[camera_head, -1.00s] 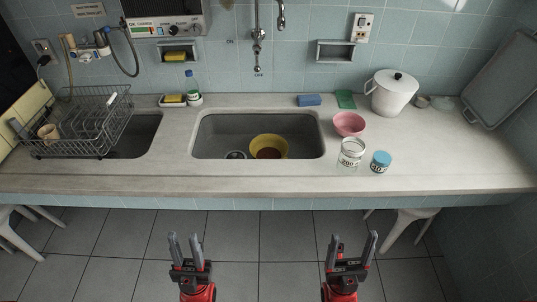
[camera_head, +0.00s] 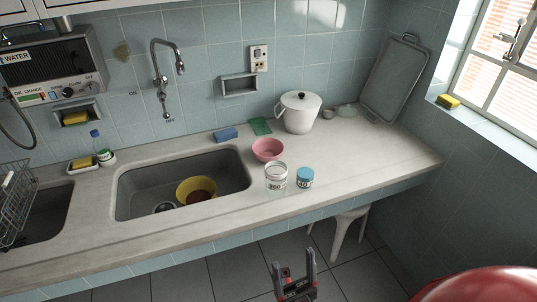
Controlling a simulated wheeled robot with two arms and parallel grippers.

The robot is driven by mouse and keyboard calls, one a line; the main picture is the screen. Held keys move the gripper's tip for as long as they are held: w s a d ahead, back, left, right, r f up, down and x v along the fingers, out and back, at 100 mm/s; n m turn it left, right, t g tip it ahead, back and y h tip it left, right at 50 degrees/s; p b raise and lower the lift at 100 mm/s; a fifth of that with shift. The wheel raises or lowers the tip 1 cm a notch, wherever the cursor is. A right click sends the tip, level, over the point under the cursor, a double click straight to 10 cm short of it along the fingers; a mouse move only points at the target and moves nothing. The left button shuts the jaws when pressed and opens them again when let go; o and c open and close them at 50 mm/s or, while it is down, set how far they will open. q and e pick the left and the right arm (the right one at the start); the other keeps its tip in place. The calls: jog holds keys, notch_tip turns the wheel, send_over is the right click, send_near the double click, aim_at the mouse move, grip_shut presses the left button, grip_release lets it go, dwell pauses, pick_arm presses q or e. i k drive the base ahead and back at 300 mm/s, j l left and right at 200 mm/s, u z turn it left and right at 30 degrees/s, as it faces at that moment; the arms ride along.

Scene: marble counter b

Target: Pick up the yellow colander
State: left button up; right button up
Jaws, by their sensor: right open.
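The yellow colander (camera_head: 196,187) sits in the right-hand sink basin (camera_head: 132,195), on its floor toward the middle. Something dark reddish-brown shows inside it. My right gripper (camera_head: 292,268) is open and empty at the bottom of the head view, in front of the counter and below its edge. It is well apart from the colander, to its right and nearer to me. My left gripper is out of view.
On the counter (camera_head: 350,172) stand a pink bowl (camera_head: 268,149), a glass jar (camera_head: 276,178), a blue-lidded jar (camera_head: 305,178) and a white pot (camera_head: 299,114). A dish rack (camera_head: 17,203) is at left. A white stool (camera_head: 346,232) stands under the counter.

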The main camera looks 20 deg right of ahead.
aim_at(192, 190)
jog(key=i+l+u, duration=0.25)
jog(key=i, duration=0.25)
jog(key=i+l+u, duration=0.3)
jog(key=i+l, duration=0.1)
jog(key=i, duration=0.1)
